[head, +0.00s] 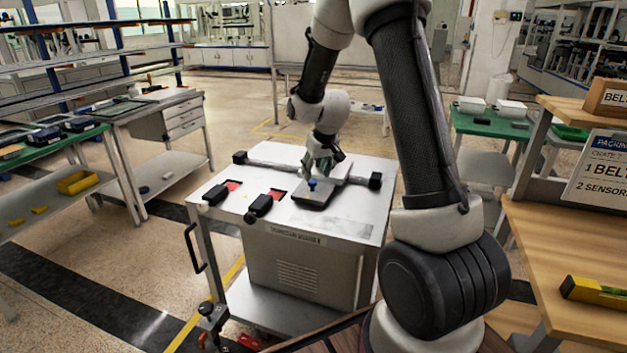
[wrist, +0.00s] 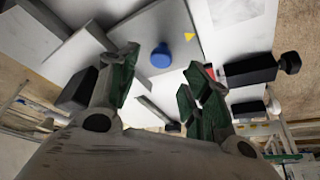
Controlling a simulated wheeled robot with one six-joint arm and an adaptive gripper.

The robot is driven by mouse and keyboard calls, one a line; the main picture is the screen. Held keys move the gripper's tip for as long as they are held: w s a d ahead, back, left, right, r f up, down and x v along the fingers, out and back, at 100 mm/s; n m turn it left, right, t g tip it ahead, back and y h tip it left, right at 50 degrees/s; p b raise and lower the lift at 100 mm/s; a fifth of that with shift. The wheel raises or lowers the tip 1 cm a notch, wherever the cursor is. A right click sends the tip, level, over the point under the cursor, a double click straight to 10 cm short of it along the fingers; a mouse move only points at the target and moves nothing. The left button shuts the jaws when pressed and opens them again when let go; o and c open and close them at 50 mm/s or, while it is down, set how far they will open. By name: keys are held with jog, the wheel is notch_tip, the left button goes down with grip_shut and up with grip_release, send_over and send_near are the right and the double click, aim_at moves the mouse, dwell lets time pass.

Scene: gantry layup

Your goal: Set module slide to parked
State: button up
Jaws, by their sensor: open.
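The module slide is on the white top of a cabinet-like cart (head: 350,215). Its rail (head: 285,163) runs between two black end blocks (head: 240,157) (head: 376,180). A dark grey plate (head: 314,199) with a round blue knob (head: 312,184) sits in front of the rail. My gripper (head: 322,168) hangs over the slide, just behind the knob. In the wrist view my open gripper (wrist: 160,78) has green-padded fingers, and the blue knob (wrist: 161,55) shows just beyond the gap between them. I cannot tell whether anything touches.
Two black clamp-like parts (head: 215,195) (head: 262,205) with red patches stand left of the plate. A yellow triangle mark (wrist: 190,36) shows near the knob. A wooden bench (head: 570,265) stands at right, a green-topped bench (head: 40,147) at left.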

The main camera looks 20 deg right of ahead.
aim_at(313, 181)
jog(key=x, duration=0.5)
jog(key=shift+c, duration=0.5)
jog(key=shift+a, duration=0.1)
grip_shut()
